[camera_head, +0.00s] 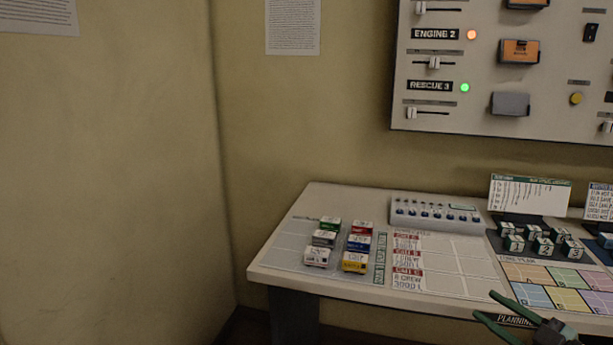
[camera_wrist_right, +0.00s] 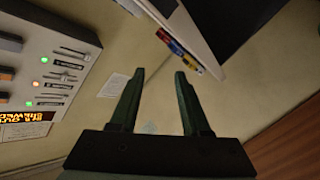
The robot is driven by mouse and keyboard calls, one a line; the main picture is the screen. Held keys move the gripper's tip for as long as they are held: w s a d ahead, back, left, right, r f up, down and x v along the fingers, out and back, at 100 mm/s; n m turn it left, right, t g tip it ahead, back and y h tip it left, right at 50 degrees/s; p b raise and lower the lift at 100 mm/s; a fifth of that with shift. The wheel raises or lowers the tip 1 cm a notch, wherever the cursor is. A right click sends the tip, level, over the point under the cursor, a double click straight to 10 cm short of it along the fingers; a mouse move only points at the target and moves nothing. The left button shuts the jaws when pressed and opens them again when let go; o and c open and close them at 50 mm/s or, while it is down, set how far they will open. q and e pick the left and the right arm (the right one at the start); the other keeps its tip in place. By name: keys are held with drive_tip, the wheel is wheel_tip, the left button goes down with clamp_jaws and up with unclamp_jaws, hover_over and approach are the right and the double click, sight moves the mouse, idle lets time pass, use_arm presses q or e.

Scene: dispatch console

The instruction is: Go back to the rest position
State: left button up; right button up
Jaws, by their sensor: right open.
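My right gripper (camera_head: 497,310) is at the lower right of the head view, in front of the console table's (camera_head: 340,195) front edge. Its two green fingers are spread apart with nothing between them. The right wrist view also shows the open, empty fingers (camera_wrist_right: 160,85), with the wall behind them. My left gripper is not in the head view.
Several coloured blocks (camera_head: 341,243) stand on the table's left part. A grey switch box (camera_head: 435,213) and several dark green blocks (camera_head: 538,242) are further right. A panel (camera_head: 460,110) with sliders and lamps hangs on the wall above.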

drive_tip(key=s+a+f+m+g+h, duration=0.2)
drive_tip(key=s+a+f+m, duration=0.35)
drive_tip(key=f, duration=0.65)
drive_tip(key=s+a+f+m+g+h, duration=0.25)
drive_tip(key=s+a+f, duration=0.55)
drive_tip(key=f, duration=0.5)
drive_tip(key=s+a+f+m+g, duration=0.1)
drive_tip(key=s+a+f+g, duration=0.15)
drive_tip(key=s+a, duration=0.5)
use_arm(q)
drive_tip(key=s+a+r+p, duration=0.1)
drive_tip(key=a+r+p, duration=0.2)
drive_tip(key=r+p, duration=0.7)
drive_tip(key=p, duration=0.4)
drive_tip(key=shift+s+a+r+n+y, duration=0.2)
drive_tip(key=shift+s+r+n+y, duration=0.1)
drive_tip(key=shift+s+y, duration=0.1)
use_arm(e)
wheel_tip(320, 180, up, 10)
drive_tip(key=s+d, duration=0.1)
drive_tip(key=d, duration=0.1)
drive_tip(key=shift+s+f+m+t, duration=0.2)
drive_tip(key=shift+f+m+t, duration=0.05)
drive_tip(key=shift+m+t, duration=0.05)
